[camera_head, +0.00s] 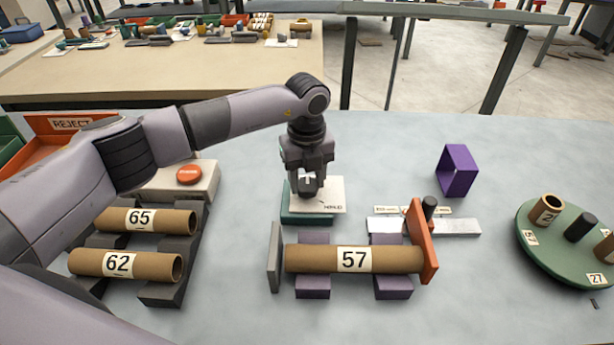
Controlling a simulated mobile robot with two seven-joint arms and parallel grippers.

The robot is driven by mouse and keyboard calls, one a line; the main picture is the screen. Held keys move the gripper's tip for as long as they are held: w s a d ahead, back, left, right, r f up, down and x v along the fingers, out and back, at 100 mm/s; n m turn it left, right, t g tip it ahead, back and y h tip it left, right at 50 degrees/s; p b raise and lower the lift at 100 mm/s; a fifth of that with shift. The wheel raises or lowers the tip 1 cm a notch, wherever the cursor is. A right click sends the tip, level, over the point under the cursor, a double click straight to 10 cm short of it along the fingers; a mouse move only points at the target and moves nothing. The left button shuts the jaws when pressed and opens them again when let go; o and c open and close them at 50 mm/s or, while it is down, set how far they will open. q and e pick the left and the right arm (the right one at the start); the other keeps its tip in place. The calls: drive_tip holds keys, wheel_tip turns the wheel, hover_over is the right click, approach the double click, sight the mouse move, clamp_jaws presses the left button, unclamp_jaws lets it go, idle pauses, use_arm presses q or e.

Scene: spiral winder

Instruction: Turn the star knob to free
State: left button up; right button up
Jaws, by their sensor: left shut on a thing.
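My left gripper (308,190) points straight down over a teal block (293,216) with a white printed card (331,196) on its top. It is shut on a small dark thing at the card's left part, which looks to be the star knob. The fingers hide most of that knob, so its shape and the way it points cannot be told. The card's print is too small to read fully. My right gripper is not in view.
Tube 57 (325,260) lies just in front, between a grey plate (275,258) and an orange plate (422,242). Tubes 65 (172,221) and 62 (90,262) rest at left. A purple frame (457,172) and green turntable (540,256) stand at right.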

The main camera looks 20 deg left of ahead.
sight(307, 183)
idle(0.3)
use_arm(q)
drive_tip(key=o, duration=1.1)
drive_tip(key=shift+c, duration=0.2)
drive_tip(key=shift+r+b, duration=0.45)
drive_tip(key=shift+r, duration=3.2)
drive_tip(key=shift+s+f, duration=0.1)
